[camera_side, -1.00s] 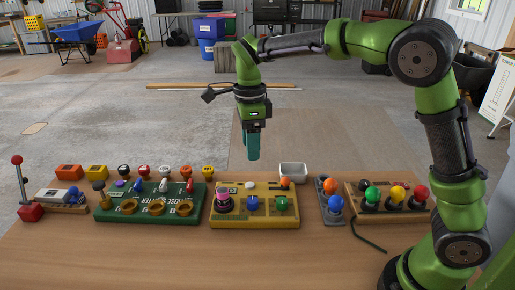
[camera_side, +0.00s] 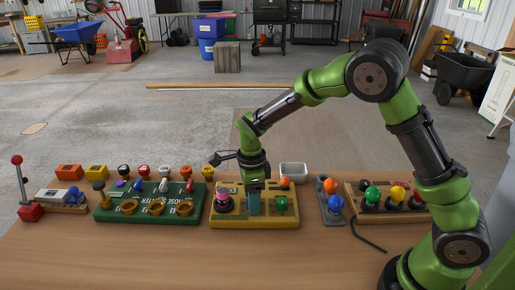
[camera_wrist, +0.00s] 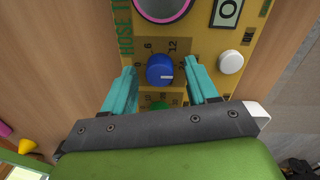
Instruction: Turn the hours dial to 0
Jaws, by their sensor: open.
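The yellow hose timer box (camera_side: 235,221) stands on the table. In the wrist view its blue dial (camera_wrist: 158,70) sits in a panel with printed numbers, 6 and 12 readable among them. A pale pointer mark on the dial points right, toward the picture's right side. My gripper (camera_wrist: 161,86) is open, with one teal finger on each side of the blue dial and gaps between. In the side view my gripper (camera_side: 254,208) is lowered over the box's middle and hides the blue dial. The green dial (camera_side: 281,203) stands to its right.
On the box are a pink-ringed knob (camera_side: 223,199), an orange knob (camera_side: 285,183) and a white button (camera_wrist: 230,62). A green board (camera_side: 112,214) with several controls is at left. A grey joystick base (camera_side: 331,212) is at right.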

